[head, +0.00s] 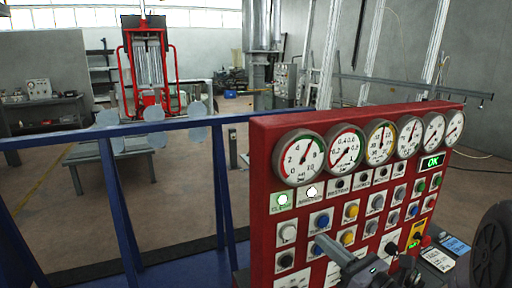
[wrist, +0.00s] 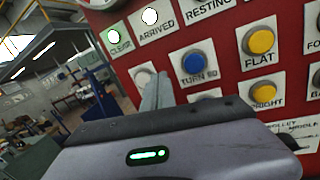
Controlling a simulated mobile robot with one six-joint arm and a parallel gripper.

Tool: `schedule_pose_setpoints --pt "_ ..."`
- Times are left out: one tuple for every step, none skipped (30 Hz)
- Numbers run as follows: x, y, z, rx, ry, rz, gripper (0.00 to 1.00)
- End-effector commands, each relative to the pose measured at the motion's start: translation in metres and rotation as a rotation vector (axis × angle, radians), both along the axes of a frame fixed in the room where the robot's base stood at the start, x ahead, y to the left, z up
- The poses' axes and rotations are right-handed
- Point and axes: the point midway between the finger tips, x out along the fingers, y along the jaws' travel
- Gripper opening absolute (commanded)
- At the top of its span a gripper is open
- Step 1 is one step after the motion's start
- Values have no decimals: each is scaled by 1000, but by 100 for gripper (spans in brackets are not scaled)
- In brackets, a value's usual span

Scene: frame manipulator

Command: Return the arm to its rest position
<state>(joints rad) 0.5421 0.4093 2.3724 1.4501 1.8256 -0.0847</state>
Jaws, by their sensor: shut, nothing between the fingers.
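My gripper (head: 322,241) is in front of the lower left part of the red control panel (head: 262,185), with my arm reaching in from the bottom right. In the wrist view the grey fingers (wrist: 156,92) are shut with nothing held. They point toward the panel, between a pale button (wrist: 142,76) and the blue TURN 90 button (wrist: 194,63). I cannot tell whether the fingertips touch the panel. The lamp marked CLEAR (wrist: 113,36) is lit greenish white, and the ARRIVED lamp (wrist: 150,16) is lit white.
Several round gauges (head: 299,158) line the panel's top, and a green OK display (head: 432,162) is at its right. A blue rail frame (head: 178,124) runs left of the panel. A dark wheel-like thing (head: 491,250) is at the right edge. Open floor lies behind the rail.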

Motion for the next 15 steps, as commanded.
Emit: schedule_pose_setpoints --pt "-18 39 3 -104 -22 123 0" --pt "-34 65 3 -190 -34 215 0" --pt "-61 98 0 -322 -58 345 0" --pt "-84 121 -6 -433 -81 443 0" --pt "-109 139 -14 -558 -108 544 0" --pt "-146 156 -30 -747 -156 679 0" --pt "-174 162 -44 -914 -205 776 0" --pt "-199 161 -59 -1092 -258 867 0" --pt "-223 151 -76 -1319 -331 957 0" --pt "-235 140 -84 -1478 -387 1006 0" --pt "-242 128 -90 -1625 -440 1041 0" --pt "-247 112 -93 -1799 -505 1068 0" --pt "-248 101 -93 -1912 -548 1077 0" --pt "-248 92 -91 -2007 -584 1080 0" --pt "-248 83 -88 -2108 -622 1078 0"
